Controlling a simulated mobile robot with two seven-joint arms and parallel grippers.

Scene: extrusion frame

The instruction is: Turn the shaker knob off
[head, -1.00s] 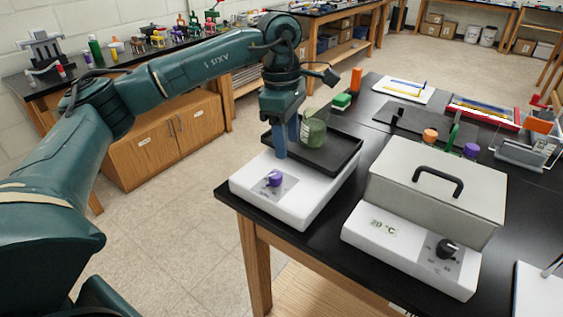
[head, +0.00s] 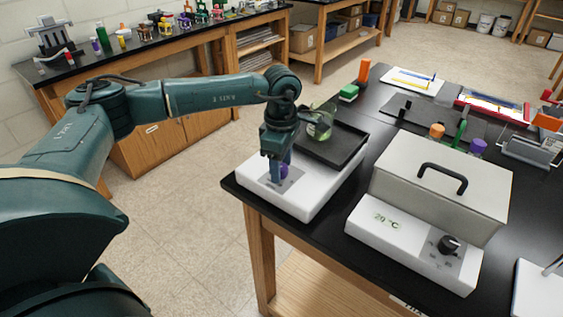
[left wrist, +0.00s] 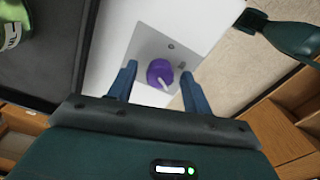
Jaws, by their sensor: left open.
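The shaker (head: 310,201) is a white box with a black tray on top, near the front left corner of the black bench. Its purple knob (head: 284,171) sits on a grey panel on the front part, partly hidden by my gripper in the head view. In the left wrist view the knob (left wrist: 160,73) shows a white pointer mark toward the lower right. My left gripper (head: 279,174) points down at the knob. Its two blue fingers (left wrist: 157,85) are spread, one on each side of the knob, with gaps between.
A flask with green contents (head: 319,124) stands on the shaker's black tray (head: 336,146), close to my left wrist. A white water bath (head: 412,243) with a lid handle, a "20 °C" display and a black knob stands to the right. The bench edge is in front.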

